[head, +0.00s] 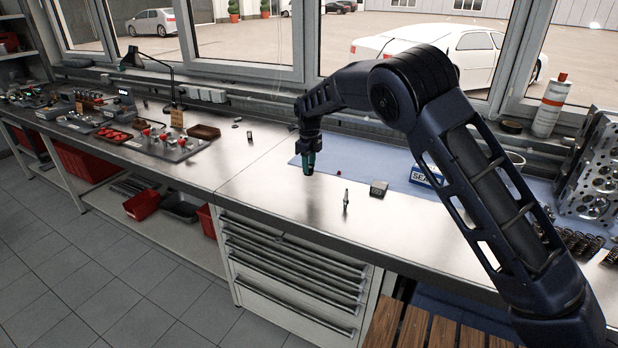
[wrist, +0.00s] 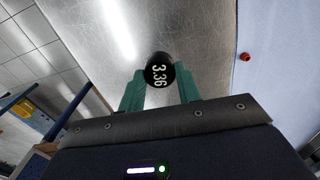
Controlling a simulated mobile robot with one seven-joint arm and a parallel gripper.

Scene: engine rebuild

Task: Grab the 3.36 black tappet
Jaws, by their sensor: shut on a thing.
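The black tappet (wrist: 158,70) shows in the wrist view as a dark round cap with "3.36" in white on it. It sits between the two green fingers of my gripper (wrist: 160,90), which is shut on it. In the head view my gripper (head: 309,164) is above the bench, left of the blue mat's middle. The tappet cannot be made out there; the fingers hide it or it is too small.
A small red piece (wrist: 245,57) lies on the blue mat (head: 368,158). A cylinder head (head: 590,170) and springs (head: 577,241) are at the right. The bench front-left of my gripper is clear.

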